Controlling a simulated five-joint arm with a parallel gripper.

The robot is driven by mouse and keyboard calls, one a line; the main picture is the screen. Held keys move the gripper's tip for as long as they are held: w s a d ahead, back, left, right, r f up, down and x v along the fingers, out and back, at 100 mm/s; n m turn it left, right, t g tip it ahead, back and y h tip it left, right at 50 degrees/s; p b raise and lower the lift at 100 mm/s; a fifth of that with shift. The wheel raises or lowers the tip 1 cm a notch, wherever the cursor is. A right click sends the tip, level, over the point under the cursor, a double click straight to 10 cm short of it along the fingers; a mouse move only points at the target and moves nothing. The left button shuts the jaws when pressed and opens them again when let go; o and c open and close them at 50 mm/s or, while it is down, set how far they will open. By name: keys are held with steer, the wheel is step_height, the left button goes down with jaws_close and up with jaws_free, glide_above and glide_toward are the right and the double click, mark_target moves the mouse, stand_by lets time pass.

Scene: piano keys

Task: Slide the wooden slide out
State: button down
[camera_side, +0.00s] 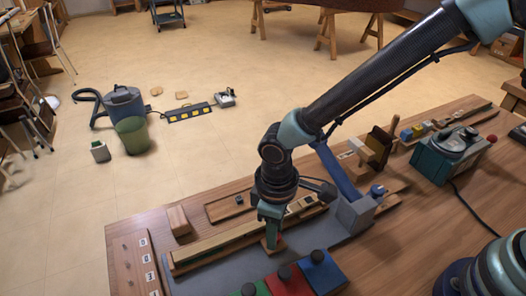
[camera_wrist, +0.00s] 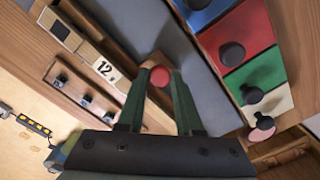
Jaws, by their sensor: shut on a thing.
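My gripper (camera_wrist: 160,80) has its two green fingers closed around a small red knob (camera_wrist: 160,76) in the wrist view. In the side view my gripper (camera_side: 271,238) points down at the front edge of a long wooden strip (camera_side: 220,239), with a small brown wooden piece (camera_side: 272,244) at its fingertips. The strip lies in a wooden rail on the bench. In the wrist view a wooden strip (camera_wrist: 85,45) with a dark window and a "12" label lies left of the fingers. Whether the knob is fixed to the strip is hidden by the fingers.
Blue, red and green panels with dark knobs (camera_side: 317,257) stand close in front of my gripper. A grey block (camera_side: 354,213) with a blue lever stands to the right. A wooden tray with a dark knob (camera_side: 239,200) lies behind. A teal machine (camera_side: 450,155) sits farther right.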

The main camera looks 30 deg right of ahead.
steer(key=shift+a+r, duration=0.1)
steer(key=shift+a, duration=0.25)
steer(key=c, duration=0.6)
jaws_free()
steer(key=shift+d, duration=0.1)
step_height(320, 180, up, 12)
steer(key=w+d+r+m+t+y, duration=0.1)
steer(key=d+r+m, duration=0.15)
steer(key=d, duration=0.45)
steer(key=w+d+r+m+t, duration=0.1)
steer(key=w+d+r, duration=0.1)
steer(key=d+r, duration=0.3)
steer(key=s+d+m+t, duration=0.1)
steer(key=d, duration=0.4)
steer(key=s+d+r+m+t, duration=0.1)
steer(key=s+d+m, duration=0.1)
steer(key=d, duration=0.3)
steer(key=s+d+m+t+h, duration=0.1)
steer(key=d+m, duration=0.1)
steer(key=d, duration=0.3)
steer(key=shift+s+d+r+m+t, duration=0.25)
steer(key=shift+s+d+r+t, duration=0.05)
steer(key=shift+d, duration=0.1)
